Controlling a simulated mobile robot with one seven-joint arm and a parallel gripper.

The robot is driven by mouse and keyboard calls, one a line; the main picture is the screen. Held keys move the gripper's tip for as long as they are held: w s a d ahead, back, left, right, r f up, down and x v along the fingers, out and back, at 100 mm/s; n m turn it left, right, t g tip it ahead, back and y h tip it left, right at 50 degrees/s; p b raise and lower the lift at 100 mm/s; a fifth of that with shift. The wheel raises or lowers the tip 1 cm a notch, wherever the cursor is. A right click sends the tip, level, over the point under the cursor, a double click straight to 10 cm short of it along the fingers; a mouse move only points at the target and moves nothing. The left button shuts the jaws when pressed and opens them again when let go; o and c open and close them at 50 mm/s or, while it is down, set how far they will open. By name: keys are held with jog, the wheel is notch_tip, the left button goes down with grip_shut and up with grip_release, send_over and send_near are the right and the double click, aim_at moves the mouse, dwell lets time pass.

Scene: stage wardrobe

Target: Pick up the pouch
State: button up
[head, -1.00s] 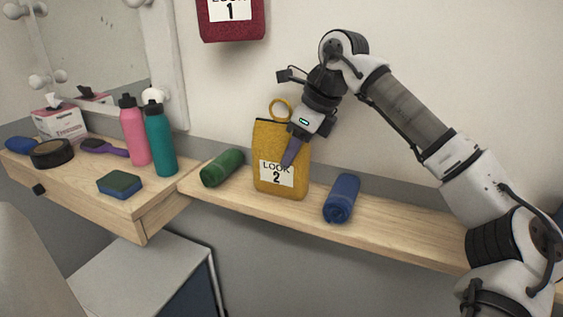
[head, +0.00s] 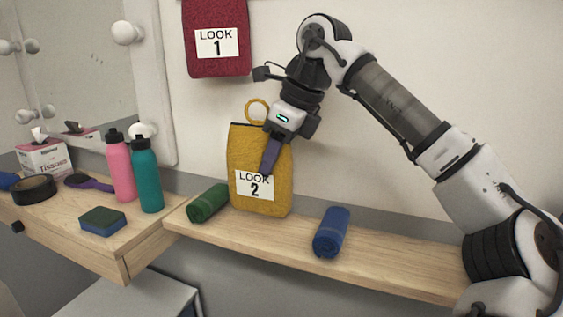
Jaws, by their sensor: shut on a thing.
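The yellow pouch (head: 246,160) stands upright at the shelf against the wall, with a white "LOOK 2" label on its front and a yellow ring at its top. My gripper (head: 270,168) comes down from the upper right, and its one visible finger lies over the pouch's front, just above the label. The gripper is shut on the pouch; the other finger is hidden. I cannot tell whether the pouch's bottom still touches the shelf. A red pouch (head: 217,63) labelled "LOOK 1" hangs on the wall at upper left.
On the wooden shelf (head: 390,262), a rolled green cloth (head: 207,204) lies left of the yellow pouch and a rolled blue cloth (head: 331,232) lies right. Pink (head: 121,170) and teal (head: 147,178) bottles and a sponge (head: 103,221) sit on the left counter. The shelf's right part is clear.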

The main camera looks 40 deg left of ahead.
jog(key=s+d+b, duration=0.3)
jog(key=s, duration=1.2)
jog(key=shift+s+d, duration=0.35)
jog(key=shift+d, duration=0.05)
jog(key=shift+r, duration=0.1)
